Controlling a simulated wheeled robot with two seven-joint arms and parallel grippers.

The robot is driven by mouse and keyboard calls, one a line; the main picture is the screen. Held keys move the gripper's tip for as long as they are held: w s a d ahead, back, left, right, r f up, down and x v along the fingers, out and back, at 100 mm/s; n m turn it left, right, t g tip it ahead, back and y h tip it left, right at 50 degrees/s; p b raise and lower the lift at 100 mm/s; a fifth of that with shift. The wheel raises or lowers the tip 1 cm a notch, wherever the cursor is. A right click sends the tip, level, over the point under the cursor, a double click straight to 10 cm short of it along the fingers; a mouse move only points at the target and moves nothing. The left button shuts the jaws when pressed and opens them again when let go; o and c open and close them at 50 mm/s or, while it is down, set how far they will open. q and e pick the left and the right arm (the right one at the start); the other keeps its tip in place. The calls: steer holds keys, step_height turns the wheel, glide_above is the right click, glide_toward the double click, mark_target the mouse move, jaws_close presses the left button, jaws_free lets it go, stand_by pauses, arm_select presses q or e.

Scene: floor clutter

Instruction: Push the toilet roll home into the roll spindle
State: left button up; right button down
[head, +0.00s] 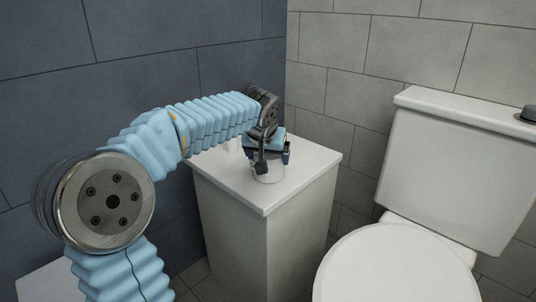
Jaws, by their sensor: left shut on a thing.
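My left gripper (272,160) points down over the top of a white cabinet and is shut on the toilet roll (268,175). The roll is a short white cylinder, upright between the fingers, with its upper part hidden by the gripper. It is low over the cabinet top; I cannot tell whether it touches it. The roll spindle cannot be made out for sure. A small white thing (233,145) shows partly behind my left forearm, and I cannot tell what it is. My right gripper is not in view.
The white cabinet (310,163) stands in the corner between a dark tiled wall (190,60) and a grey tiled wall (345,60). A white toilet (395,265) with its cistern (445,170) stands to the right. The cabinet top's front and right parts are clear.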

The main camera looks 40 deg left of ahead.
arm_select(q)
steer(key=shift+f, duration=0.2)
steer(key=o, duration=1.1)
steer(key=shift+o, duration=0.2)
steer(key=p+v, duration=0.2)
steer(key=v, duration=1.2)
